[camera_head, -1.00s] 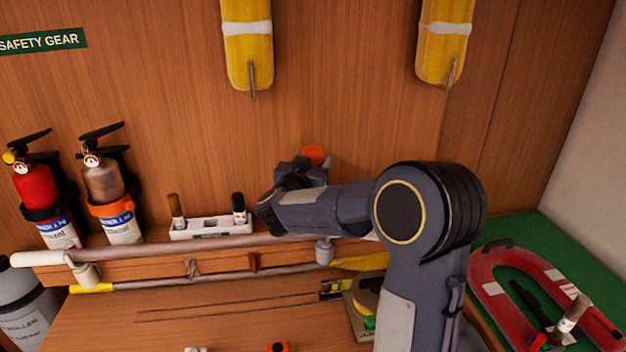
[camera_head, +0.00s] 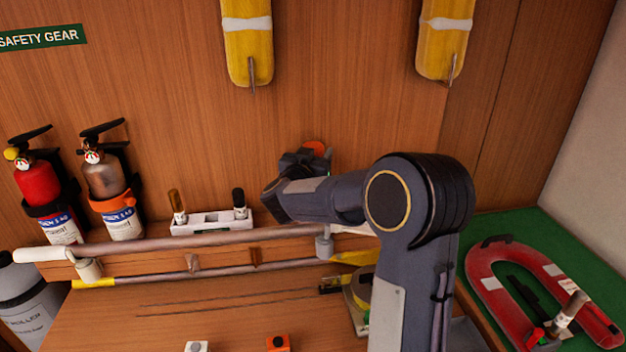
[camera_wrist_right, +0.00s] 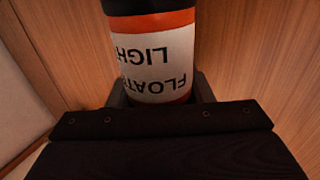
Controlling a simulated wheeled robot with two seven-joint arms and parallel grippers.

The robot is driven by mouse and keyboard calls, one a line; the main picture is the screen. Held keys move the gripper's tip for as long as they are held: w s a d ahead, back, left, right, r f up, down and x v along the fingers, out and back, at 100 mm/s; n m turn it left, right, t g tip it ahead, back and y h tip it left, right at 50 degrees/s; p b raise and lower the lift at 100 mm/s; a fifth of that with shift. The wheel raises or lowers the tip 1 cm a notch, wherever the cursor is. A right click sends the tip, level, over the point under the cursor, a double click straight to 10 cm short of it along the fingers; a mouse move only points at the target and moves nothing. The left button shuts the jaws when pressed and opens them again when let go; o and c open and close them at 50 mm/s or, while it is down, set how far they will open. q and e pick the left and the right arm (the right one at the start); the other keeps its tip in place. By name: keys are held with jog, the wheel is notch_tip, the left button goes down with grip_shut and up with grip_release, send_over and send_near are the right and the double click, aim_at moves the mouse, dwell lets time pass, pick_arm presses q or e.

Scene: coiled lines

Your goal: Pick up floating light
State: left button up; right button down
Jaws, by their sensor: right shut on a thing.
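The floating light (camera_wrist_right: 152,60) fills the upper middle of the right wrist view. It is a cylinder with a white label reading FLOATING LIGHT upside down, orange bands and a dark end. My right gripper (camera_wrist_right: 160,100) is shut on it, with its fingers on either side of the body. In the head view my right gripper (camera_head: 304,165) is near the wooden back wall, partly hidden by its own wrist. Only an orange-red bit of the floating light (camera_head: 315,147) shows there above the fingers. My left gripper is not in view.
A railed shelf (camera_head: 190,242) runs below the gripper, with a white holder (camera_head: 212,222) carrying two small bottles. Two extinguishers (camera_head: 105,185) hang at left. A red horseshoe buoy (camera_head: 490,290) lies on green at right. Yellow floats (camera_head: 247,45) hang above.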

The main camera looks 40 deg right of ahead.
jog(key=shift+r, duration=0.15)
notch_tip(320, 180, up, 12)
jog(key=shift+r+p, duration=0.1)
jog(key=shift+p, duration=0.2)
jog(key=b+v, duration=0.3)
jog(key=v, duration=1.5)
jog(key=shift+s, duration=0.1)
